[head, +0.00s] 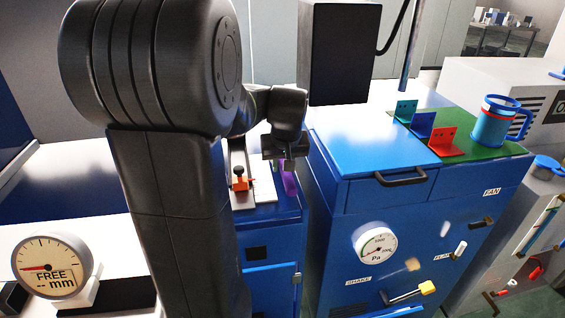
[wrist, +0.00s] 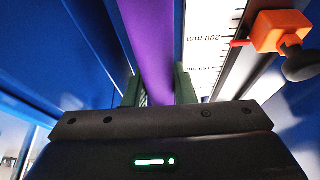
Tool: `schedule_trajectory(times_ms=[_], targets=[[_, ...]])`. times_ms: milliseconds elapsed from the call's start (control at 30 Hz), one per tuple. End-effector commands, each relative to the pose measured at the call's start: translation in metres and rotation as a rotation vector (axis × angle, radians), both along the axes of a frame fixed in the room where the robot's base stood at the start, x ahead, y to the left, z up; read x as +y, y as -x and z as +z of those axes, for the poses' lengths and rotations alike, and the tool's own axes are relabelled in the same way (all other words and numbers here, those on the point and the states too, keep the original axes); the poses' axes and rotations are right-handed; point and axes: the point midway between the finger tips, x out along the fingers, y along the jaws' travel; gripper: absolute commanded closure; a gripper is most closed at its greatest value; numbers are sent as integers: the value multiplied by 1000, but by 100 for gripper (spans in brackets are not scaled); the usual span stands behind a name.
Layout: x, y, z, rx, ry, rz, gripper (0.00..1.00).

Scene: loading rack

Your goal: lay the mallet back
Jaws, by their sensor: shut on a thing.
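My gripper (head: 286,163) is over the narrow blue cabinet in the head view, beside the white scale strip. In the wrist view, its two green fingers (wrist: 159,90) are shut on a long purple bar, which I take for the mallet (wrist: 154,45). The bar runs away from the fingers toward the top of the picture. In the head view only a short purple piece of the mallet (head: 290,184) shows below the gripper. I cannot make out the mallet's head, and I cannot tell whether the mallet touches anything below.
The scale strip (wrist: 205,60) with an orange clamp (wrist: 280,32) and dark knob lies close on the right of the fingers. A taller blue cabinet (head: 365,150) stands right of the gripper, bearing brackets and a blue mug (head: 490,127). A dial gauge (head: 52,268) stands at left.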

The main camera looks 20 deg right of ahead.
Motion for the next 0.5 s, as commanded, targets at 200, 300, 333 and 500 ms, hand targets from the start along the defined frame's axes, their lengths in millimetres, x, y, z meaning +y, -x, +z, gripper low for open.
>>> schedule_trajectory(times_ms=[200,300,333,500], targets=[[0,0,-5,-2,1,0,100],[0,0,-5,0,0,0,65],[0,0,-5,0,0,0,59],[0,0,-5,0,0,0,55]])
